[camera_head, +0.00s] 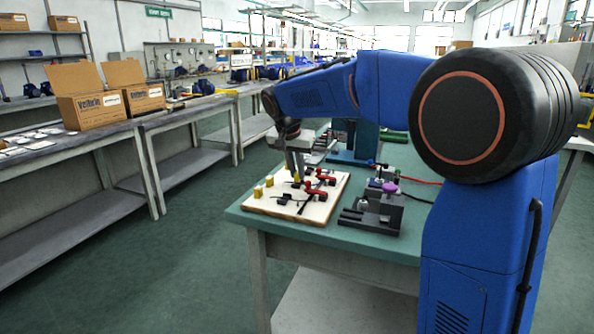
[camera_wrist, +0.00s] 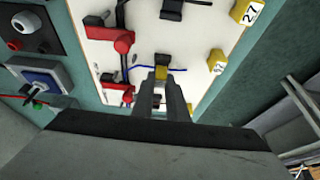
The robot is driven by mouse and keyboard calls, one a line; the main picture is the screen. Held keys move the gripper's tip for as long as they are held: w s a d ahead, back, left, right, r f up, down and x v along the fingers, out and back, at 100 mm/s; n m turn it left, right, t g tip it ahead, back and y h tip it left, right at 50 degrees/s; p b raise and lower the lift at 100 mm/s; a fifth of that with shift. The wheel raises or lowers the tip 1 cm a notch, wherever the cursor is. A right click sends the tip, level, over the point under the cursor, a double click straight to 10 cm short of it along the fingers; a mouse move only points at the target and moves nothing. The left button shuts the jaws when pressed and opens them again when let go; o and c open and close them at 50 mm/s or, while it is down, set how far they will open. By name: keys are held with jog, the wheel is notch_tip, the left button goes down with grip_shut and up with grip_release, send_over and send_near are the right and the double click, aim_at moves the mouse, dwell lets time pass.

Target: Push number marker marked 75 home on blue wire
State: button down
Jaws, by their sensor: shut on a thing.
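My gripper (camera_head: 297,174) reaches down over the white board (camera_head: 318,213) on the green bench. In the wrist view its fingers (camera_wrist: 161,82) are shut on a small yellow marker (camera_wrist: 161,72), whose number I cannot read. The blue wire (camera_wrist: 198,68) runs across the board at the fingertips. The held marker is at the wire, beside a black clip (camera_wrist: 162,59); I cannot tell whether it is seated. Two other yellow markers stand on the board, one (camera_wrist: 245,11) in the upper right and one (camera_wrist: 216,61) right of the fingers; their numbers are unclear.
Red-handled clamps (camera_wrist: 122,42) and black clips (camera_wrist: 171,9) stand on the board near the fingers. A dark fixture with a purple knob (camera_head: 389,187) stands right of the board. A side bench with cardboard boxes (camera_head: 142,99) is at the left; the floor between is clear.

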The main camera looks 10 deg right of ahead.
jog(key=shift+f, duration=0.65)
dwell(1.4)
jog(key=c, duration=1.5)
grip_release()
jog(key=shift+r, duration=3.75)
